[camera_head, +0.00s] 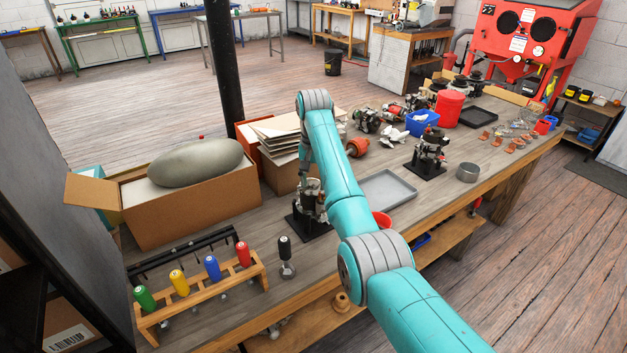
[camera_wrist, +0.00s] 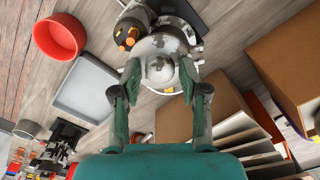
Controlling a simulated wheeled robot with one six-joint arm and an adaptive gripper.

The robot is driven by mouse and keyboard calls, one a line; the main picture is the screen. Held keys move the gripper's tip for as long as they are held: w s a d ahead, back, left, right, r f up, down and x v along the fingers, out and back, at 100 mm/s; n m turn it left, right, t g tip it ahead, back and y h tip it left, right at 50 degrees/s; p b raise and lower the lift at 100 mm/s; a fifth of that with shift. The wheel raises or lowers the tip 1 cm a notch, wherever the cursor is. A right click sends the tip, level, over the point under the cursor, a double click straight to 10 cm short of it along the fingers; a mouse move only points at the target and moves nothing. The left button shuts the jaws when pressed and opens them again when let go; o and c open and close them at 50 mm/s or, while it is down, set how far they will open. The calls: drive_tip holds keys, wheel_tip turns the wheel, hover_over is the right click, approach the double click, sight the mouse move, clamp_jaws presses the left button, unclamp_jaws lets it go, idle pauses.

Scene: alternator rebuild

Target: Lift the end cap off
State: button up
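The silver, domed end cap (camera_wrist: 160,68) lies between the fingers of my gripper (camera_wrist: 160,72) in the wrist view. One finger is on each side of it, and the fingertips overlap its outer rim in the picture. I cannot tell whether they press on it. A dark cylinder with orange ends (camera_wrist: 127,36) sits beside the cap. In the head view my gripper (camera_head: 308,176) points down over the unit on its black base plate (camera_head: 308,228). My arm and gripper partly hide that unit.
A grey tray (camera_head: 388,190) and a red bowl (camera_wrist: 60,37) lie close by. Open cardboard boxes (camera_head: 190,212) stand left of the unit. A rack of coloured-handled tools (camera_head: 205,290) is at the front left. A second unit on a stand (camera_head: 430,157) is to the right.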

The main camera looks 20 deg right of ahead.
drive_tip(key=shift+s+f, duration=0.1)
drive_tip(key=shift+f, duration=0.05)
clamp_jaws()
drive_tip(key=shift+r, duration=0.75)
idle(1.6)
drive_tip(key=shift+r, duration=0.25)
